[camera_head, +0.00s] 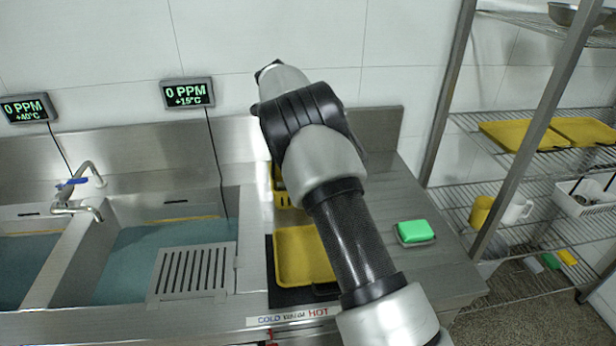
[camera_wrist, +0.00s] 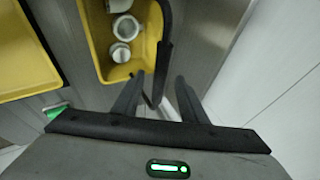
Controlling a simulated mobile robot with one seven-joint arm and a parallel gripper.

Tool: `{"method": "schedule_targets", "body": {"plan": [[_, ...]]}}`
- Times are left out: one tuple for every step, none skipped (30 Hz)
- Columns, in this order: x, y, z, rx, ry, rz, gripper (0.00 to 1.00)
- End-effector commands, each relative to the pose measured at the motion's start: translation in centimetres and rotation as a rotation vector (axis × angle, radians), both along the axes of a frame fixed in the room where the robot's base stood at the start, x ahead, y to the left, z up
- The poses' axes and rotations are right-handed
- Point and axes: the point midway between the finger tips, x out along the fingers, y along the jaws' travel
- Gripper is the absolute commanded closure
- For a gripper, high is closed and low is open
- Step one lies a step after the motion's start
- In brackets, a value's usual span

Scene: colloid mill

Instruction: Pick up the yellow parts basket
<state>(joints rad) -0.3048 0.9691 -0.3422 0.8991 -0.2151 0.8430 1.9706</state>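The yellow parts basket (camera_wrist: 118,73) is at the top middle of the wrist view, with a few white round parts (camera_wrist: 122,30) in it. Its black handle (camera_wrist: 166,35) runs along its right side. In the head view the basket (camera_head: 280,197) shows only as a yellow edge, mostly hidden behind my arm. My gripper (camera_wrist: 159,76) is open, its two fingers apart at the basket's near right corner. The lower end of the handle appears between or just beyond the fingertips; I cannot tell whether they touch. The gripper is hidden in the head view.
A yellow tray (camera_head: 300,256) lies on the steel counter in front of the basket. A green sponge (camera_head: 415,231) sits to the right. Sinks with water (camera_head: 160,255) are at left, a backsplash wall behind. A wire rack (camera_head: 465,190) stands at right.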

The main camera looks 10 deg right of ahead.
Motion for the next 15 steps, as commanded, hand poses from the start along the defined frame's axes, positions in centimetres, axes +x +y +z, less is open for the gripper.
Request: {"method": "schedule_targets", "body": {"plan": [[0.28,-0.23,-0.39,-0.001,0.001,-0.001,0.61],[0.4,-0.3,-0.55,0.0,0.0,0.0,0.61],[0.51,-0.35,-0.74,0.0,0.0,0.0,0.61],[0.55,-0.38,-0.85,0.0,0.0,0.0,0.61],[0.58,-0.4,-0.92,0.0,0.0,0.0,0.61],[0.59,-0.41,-0.97,0.0,0.0,0.0,0.61],[0.59,-0.4,-0.97,0.0,0.0,0.0,0.61],[0.57,-0.39,-0.97,0.0,0.0,-0.001,0.61],[0.57,-0.39,-0.96,0.0,0.0,-0.001,0.61],[0.57,-0.39,-0.96,0.0,0.0,-0.001,0.61],[0.56,-0.39,-0.95,0.0,0.0,-0.001,0.63],[0.56,-0.39,-0.95,0.0,0.0,-0.001,0.7],[0.56,-0.38,-0.94,0.0,0.0,-0.001,0.75],[0.56,-0.38,-0.94,0.0,0.0,-0.001,0.8],[0.56,-0.39,-0.94,0.0,0.0,-0.001,0.87]]}}
